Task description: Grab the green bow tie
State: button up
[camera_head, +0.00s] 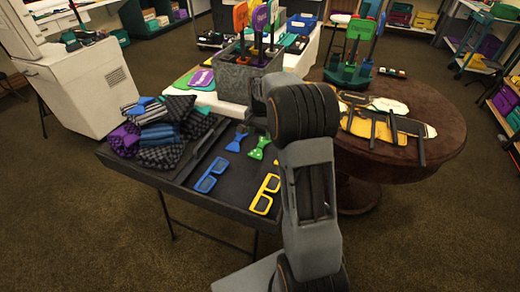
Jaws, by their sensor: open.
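The green bow tie (258,148) lies on the dark tray table (190,178), close to the left side of my arm in the picture. A blue bow tie (237,142) lies just left of it. My grey and black arm rises through the middle of the view and bends over the far side of the table. My gripper's fingers cannot be made out; the arm hides that end.
Blue glasses (211,175) and yellow glasses (265,194) lie nearer on the tray table. Folded cloths (160,135) are piled at its left. A grey box of signs (242,76) stands behind. A round brown table (440,135) with yellow props stands right.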

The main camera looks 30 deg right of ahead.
aim_at(260, 145)
jog(key=shift+f+b, duration=0.65)
jog(key=shift+f, duration=2.25)
jog(key=shift+c, duration=0.3)
jog(key=c, duration=0.9)
